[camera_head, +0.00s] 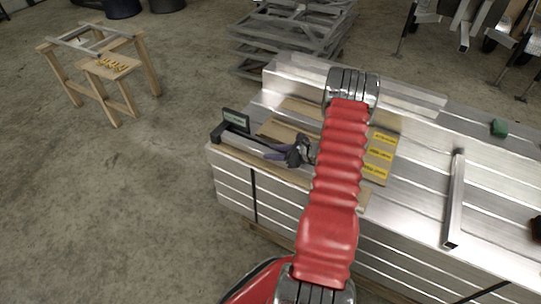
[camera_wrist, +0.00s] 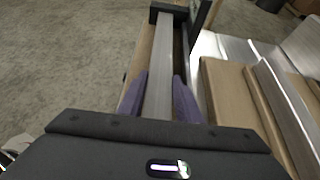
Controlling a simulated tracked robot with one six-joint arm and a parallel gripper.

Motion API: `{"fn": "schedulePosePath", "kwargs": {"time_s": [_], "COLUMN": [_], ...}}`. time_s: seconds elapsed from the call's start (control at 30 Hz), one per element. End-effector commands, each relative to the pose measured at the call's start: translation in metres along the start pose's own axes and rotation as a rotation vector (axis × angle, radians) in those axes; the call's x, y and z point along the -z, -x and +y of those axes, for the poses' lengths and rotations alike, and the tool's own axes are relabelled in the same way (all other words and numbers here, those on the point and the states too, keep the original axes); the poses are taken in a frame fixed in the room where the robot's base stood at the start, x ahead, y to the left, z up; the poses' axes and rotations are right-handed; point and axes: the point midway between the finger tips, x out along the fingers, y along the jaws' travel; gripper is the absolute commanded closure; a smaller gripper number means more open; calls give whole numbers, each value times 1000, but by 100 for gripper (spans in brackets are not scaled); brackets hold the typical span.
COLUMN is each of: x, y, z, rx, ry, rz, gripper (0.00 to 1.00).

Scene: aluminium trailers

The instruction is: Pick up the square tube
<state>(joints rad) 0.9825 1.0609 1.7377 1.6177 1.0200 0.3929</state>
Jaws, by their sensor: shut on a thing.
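A silver square tube (camera_head: 247,144) lies near the left front edge of the aluminium stack in the head view. My gripper (camera_head: 272,154) is at its right-hand part. In the wrist view the tube (camera_wrist: 162,55) runs away from me between the two purple fingers of my gripper (camera_wrist: 161,80), which are closed on its sides. The tube's far end meets a black block (camera_wrist: 168,12). I cannot tell whether the tube is lifted. Its near end is hidden by the gripper body. Another square tube (camera_head: 454,200) lies apart on the right of the stack.
A small dark display panel (camera_head: 236,119) stands behind the tube's far end. Brown boards and a board with yellow labels (camera_head: 380,156) lie close by. A green object (camera_head: 499,128) is at the right. A wooden stand (camera_head: 112,66) is on the floor at left.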

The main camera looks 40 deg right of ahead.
Motion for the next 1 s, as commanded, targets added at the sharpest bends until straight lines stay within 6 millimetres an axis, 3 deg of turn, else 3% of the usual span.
{"fn": "schedulePosePath", "kwargs": {"time_s": [0.67, 1.0], "x": [-5, -14], "y": [8, 48], "z": [4, 34], "rx": [1, 2], "ry": [1, 0], "rz": [-2, -1], "gripper": [100, 100]}}
